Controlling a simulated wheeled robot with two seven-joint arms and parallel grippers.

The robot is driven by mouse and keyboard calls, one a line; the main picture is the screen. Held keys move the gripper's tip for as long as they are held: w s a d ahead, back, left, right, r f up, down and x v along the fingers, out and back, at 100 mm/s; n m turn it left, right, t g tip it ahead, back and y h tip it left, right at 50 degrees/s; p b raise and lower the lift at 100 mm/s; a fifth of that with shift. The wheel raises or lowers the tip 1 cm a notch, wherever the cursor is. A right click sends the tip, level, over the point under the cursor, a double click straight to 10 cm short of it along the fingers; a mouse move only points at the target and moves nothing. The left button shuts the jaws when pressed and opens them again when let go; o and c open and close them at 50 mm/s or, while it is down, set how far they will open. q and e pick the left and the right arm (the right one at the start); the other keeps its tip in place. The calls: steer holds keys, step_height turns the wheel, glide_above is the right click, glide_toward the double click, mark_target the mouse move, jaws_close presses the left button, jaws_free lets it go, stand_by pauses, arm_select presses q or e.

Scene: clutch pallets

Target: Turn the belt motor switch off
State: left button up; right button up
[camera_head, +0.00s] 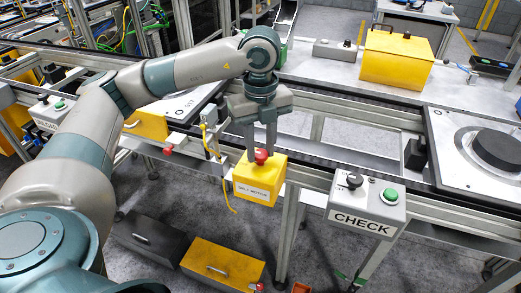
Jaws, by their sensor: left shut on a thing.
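The belt motor switch is a yellow box (258,188) with a white label on its front, in the middle of the head view. A red knob (261,156) stands on its top. My left gripper (261,150) points straight down over the box, with its fingers on either side of the red knob, shut on it. The fingers partly hide the knob, and its turned position cannot be made out. My right gripper does not show.
A grey CHECK box (366,205) with a black knob and a green button stands to the right. A yellow bin (397,60) is on the table behind. A round black part on a pallet (470,150) is at the right. Drawers lie below.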

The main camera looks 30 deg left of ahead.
mark_target(260, 153)
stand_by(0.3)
arm_select(q)
steer(key=o, duration=1)
steer(key=shift+o, duration=0.2)
steer(key=shift+r, duration=0.15)
steer(key=shift+r, duration=0.55)
step_height(260, 153, up, 16)
